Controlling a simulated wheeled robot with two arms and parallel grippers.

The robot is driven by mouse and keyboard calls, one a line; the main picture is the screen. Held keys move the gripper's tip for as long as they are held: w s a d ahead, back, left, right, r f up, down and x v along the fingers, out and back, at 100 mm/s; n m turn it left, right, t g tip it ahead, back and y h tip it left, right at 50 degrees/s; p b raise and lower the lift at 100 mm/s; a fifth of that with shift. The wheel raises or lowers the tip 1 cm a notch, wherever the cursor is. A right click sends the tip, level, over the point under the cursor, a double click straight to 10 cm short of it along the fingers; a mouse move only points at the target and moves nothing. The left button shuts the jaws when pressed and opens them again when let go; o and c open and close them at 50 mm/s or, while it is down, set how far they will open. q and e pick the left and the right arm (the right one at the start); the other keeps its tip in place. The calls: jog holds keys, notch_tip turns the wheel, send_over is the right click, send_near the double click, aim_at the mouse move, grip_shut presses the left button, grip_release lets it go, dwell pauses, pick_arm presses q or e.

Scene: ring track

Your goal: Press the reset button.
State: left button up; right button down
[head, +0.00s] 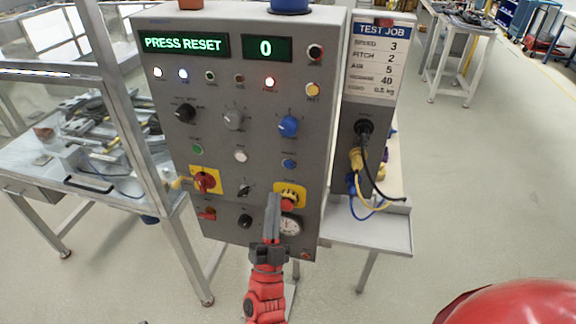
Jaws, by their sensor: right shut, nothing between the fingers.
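A grey control panel (215,130) stands in front of me with its display (183,43) reading "PRESS RESET" and a second display (267,48) reading "0". Small labels are too blurred to tell surely which button is reset; candidates are a blue button (289,164) at mid right and a yellow button (313,89) at upper right. My right gripper (274,199) is shut and empty, pointing up in front of the panel's lower right. Its fingers overlap the left part of a yellow plate with a red mushroom button (288,203); contact cannot be told. My left gripper is out of view.
Knobs, lamps and a red rotary switch (205,181) crowd the panel. A gauge (290,226) sits close beside my right fingers. A side box with plugged cables (364,128) stands at right, above a small shelf (380,232). A metal-framed bench (95,180) is at left.

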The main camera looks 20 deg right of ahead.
aim_at(289, 165)
jog(key=shift+w+d+b, duration=0.5)
jog(key=shift+w+d, duration=0.25)
jog(key=shift+w, duration=0.35)
jog(key=shift+w+d+b, duration=0.5)
jog(key=shift+w+d, duration=0.3)
jog(key=shift+w, duration=0.3)
jog(key=shift+w+d+b, duration=0.5)
jog(key=shift+w+d, duration=0.25)
jog(key=shift+w, duration=0.35)
jog(key=shift+w+d+b, duration=0.15)
jog(key=shift+w+b, duration=0.05)
jog(key=shift+b, duration=0.2)
jog(key=shift+w, duration=0.15)
jog(key=shift+w+d+b, duration=0.25)
jog(key=shift+w+b, duration=0.05)
jog(key=shift+b, duration=0.1)
jog(key=shift+s+a, duration=0.45)
jog(key=shift+s, duration=0.25)
